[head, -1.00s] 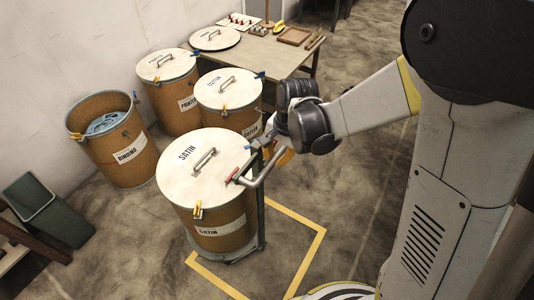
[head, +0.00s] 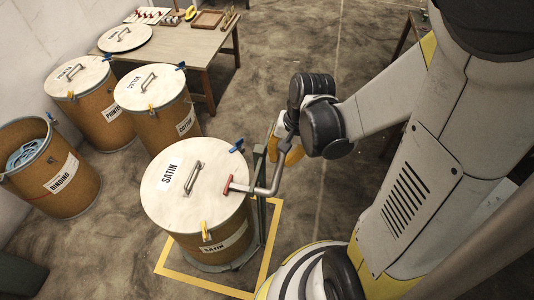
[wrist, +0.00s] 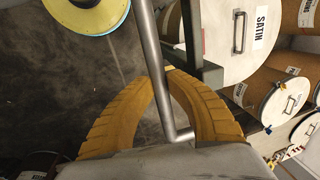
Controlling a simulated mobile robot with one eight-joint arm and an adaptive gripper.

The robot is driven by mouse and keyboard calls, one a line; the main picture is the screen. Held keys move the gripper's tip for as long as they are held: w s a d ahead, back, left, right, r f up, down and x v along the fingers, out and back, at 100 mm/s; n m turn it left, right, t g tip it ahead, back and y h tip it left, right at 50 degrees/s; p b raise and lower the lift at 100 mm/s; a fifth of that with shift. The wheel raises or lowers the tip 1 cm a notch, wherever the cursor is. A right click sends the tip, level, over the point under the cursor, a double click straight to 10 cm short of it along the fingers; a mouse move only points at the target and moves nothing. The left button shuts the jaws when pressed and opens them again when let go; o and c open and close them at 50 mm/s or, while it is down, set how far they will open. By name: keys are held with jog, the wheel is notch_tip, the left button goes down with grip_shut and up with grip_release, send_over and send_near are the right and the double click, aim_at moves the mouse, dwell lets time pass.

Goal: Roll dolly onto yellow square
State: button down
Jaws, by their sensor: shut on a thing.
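The far side is hidden behind the drum. My gripper (head: 287,152) is at the handle. In the wrist view its yellow fingers (wrist: 168,80) close around the grey handle bar (wrist: 152,50).
Other drums, PRINTER (head: 102,122), COTTON (head: 155,115) and open BINDING (head: 62,185), stand at the left. A table (head: 190,45) with trays and small tools is behind them. Open floor (head: 265,60) lies beyond my arm.

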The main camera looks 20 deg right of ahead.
jog(key=shift+s+d, duration=0.3)
jog(key=shift+d, duration=0.05)
jog(key=c, duration=1.3)
grip_release()
notch_tip(320, 180, up, 12)
jog(key=s+d, duration=0.1)
jog(key=shift+s+d+f, duration=0.15)
jog(key=shift+s+d, duration=0.05)
jog(key=shift+d, duration=0.2)
